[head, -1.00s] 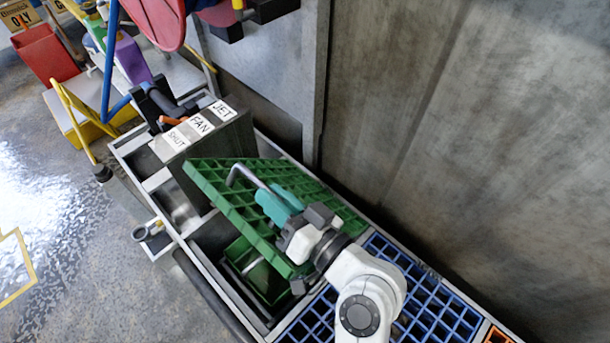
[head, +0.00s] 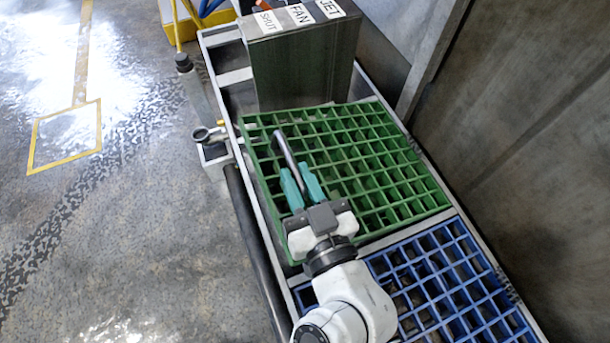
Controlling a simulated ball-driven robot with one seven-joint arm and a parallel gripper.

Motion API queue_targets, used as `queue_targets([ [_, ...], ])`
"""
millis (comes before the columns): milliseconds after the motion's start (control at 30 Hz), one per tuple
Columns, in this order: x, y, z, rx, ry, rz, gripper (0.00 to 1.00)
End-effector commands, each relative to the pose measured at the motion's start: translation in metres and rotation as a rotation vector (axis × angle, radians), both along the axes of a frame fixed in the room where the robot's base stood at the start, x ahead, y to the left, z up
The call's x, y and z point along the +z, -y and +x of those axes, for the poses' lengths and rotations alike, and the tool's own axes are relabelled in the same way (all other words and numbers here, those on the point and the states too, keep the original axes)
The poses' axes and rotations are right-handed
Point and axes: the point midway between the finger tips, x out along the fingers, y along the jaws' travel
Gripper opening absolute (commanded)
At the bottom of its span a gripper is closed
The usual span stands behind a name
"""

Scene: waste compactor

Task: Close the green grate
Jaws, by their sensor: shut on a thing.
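The green grate (head: 385,150) lies nearly flat over its opening in the metal frame, between the grey labelled box and the blue grate. Its left edge looks slightly raised or close to the frame rim; I cannot tell whether it is fully seated. A grey metal bar handle (head: 287,150) stands on the left part of the grate. My gripper (head: 302,185) is over the left side of the grate, its teal fingers shut on the handle. The lower end of the handle is hidden by the fingers.
The blue grate (head: 440,280) lies flat in the frame at the lower right. A grey box (head: 300,70) labelled SHUT, FAN and JET stands behind the green grate. A concrete wall (head: 520,130) runs along the right. Open floor (head: 120,230) lies to the left.

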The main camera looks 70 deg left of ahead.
Motion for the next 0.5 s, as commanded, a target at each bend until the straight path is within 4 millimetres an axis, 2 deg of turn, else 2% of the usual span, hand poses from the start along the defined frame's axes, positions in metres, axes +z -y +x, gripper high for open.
queue_targets([
  [33, -0.0037, 0.0016, 0.0064, -0.017, 0.010, -0.002, 0.00],
  [467, -0.0034, 0.0019, 0.0071, -0.021, 0.017, 0.000, 0.00],
  [500, -0.0034, 0.0019, 0.0073, -0.021, 0.017, 0.000, 0.23],
])
